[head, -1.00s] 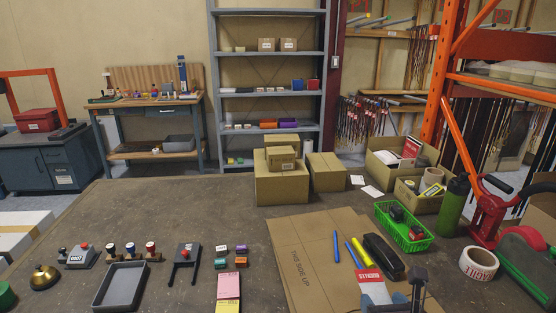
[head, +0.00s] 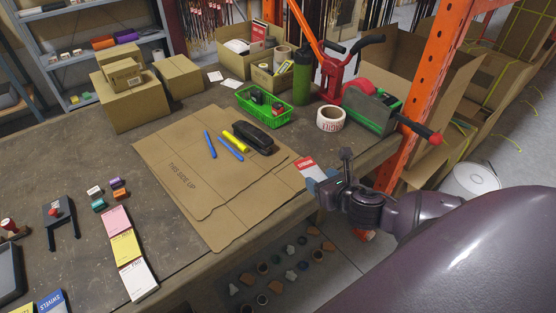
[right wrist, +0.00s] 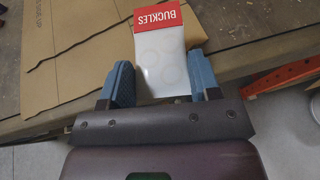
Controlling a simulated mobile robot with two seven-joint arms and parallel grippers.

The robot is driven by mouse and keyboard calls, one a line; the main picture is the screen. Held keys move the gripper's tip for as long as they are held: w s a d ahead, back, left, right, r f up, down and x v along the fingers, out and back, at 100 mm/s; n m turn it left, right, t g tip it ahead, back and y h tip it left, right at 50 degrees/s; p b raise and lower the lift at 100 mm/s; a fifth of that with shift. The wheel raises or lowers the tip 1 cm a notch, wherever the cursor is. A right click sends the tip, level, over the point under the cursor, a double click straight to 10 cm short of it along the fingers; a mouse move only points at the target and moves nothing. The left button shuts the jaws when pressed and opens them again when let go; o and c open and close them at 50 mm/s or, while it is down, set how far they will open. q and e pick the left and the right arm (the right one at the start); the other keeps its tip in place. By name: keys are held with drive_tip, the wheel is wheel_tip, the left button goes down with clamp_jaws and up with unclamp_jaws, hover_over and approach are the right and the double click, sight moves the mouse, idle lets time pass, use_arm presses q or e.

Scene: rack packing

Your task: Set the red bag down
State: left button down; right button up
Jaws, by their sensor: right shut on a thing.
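The red bag (right wrist: 158,45) is a clear packet with a red header printed BUCKLES. My right gripper (right wrist: 165,78) is shut on its lower end, blue fingers on either side. In the head view the bag (head: 307,168) shows at the right edge of the flattened cardboard (head: 180,180), near the table's front edge, with my right gripper (head: 322,184) behind it. I cannot tell whether the bag touches the surface. My left gripper is out of view.
Blue and yellow markers (head: 234,140) and a black case (head: 254,137) lie on the cardboard. A green basket (head: 264,106), tape roll (head: 330,119) and green-grey tape dispenser (head: 368,112) stand beyond. An orange rack post (head: 409,105) rises at the right. Bare tabletop shows left of the cardboard.

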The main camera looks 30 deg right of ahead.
drive_tip(key=d+f+n+y, duration=0.1)
drive_tip(key=d+f+y, duration=0.1)
drive_tip(key=s+d+f+n+y, duration=0.1)
drive_tip(key=f+n+y, duration=0.1)
drive_tip(key=shift+d+f+n, duration=0.25)
drive_tip(key=shift+d+n, duration=0.05)
drive_tip(key=shift+d, duration=0.05)
approach(285, 166)
drive_tip(key=w, duration=0.4)
drive_tip(key=w+a, duration=0.1)
drive_tip(key=w, duration=0.1)
drive_tip(key=shift+r+p, duration=0.3)
drive_tip(key=x, duration=0.3)
drive_tip(key=shift+w+r, duration=0.1)
drive_tip(key=shift+r, duration=0.15)
drive_tip(key=shift+w+a+f, duration=0.1)
drive_tip(key=shift+w+f, duration=0.15)
